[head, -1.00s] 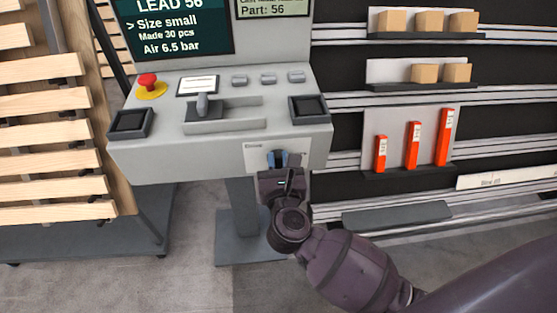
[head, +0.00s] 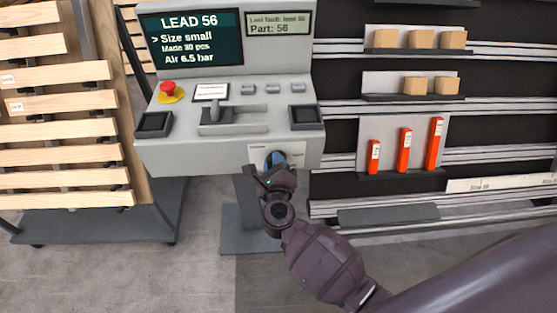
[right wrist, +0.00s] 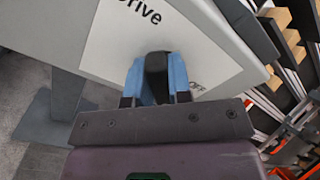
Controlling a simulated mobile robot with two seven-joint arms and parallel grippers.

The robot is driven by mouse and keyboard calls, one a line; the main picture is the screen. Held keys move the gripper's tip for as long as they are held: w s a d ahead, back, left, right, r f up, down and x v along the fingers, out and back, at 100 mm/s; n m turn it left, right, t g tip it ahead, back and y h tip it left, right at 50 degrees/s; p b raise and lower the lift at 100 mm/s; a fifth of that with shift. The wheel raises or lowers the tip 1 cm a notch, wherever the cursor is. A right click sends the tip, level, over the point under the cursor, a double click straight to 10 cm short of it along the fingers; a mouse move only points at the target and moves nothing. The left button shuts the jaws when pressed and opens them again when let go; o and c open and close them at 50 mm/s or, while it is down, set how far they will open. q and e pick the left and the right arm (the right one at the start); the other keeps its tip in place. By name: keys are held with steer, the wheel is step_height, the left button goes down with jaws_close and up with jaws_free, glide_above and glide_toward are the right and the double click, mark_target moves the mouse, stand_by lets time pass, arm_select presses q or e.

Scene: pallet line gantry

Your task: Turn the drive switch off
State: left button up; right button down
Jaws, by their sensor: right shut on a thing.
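The drive switch (right wrist: 157,72) is a dark knob on a white plate marked "Drive" on the front of the grey console. In the right wrist view it stands between the blue fingertips of my right gripper (right wrist: 156,80), which is shut on it. An "OFF" mark shows on the plate just right of the fingers. The plate looks tilted in that view. In the head view my right gripper (head: 275,163) is at the white plate (head: 297,152) below the console's right pad and mostly hides the switch. My left gripper is not in view.
On the console (head: 190,152) are a red emergency button (head: 169,90), a lever (head: 215,107), several small buttons and two dark pads. Screens stand above. A slatted wooden rack (head: 60,155) is at left. Shelves with boxes (head: 420,40) and orange items (head: 404,150) are at right.

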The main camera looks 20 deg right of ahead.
steer(key=n+p, duration=0.1)
steer(key=n, duration=0.1)
steer(key=shift+a+r+n+p, duration=0.1)
steer(key=shift+r+n+p, duration=0.05)
steer(key=shift+n+p, duration=0.8)
steer(key=shift+n, duration=0.25)
steer(key=n+p, duration=0.1)
steer(key=n, duration=0.1)
steer(key=f+n, duration=0.1)
steer(key=shift+n+p, duration=0.4)
steer(key=shift+f+n, duration=0.1)
steer(key=shift+n, duration=0.2)
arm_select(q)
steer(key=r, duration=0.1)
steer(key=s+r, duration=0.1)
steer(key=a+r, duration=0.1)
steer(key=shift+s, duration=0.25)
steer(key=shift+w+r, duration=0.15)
arm_select(e)
steer(key=c, duration=1.1)
jaws_free()
steer(key=shift+o, duration=0.3)
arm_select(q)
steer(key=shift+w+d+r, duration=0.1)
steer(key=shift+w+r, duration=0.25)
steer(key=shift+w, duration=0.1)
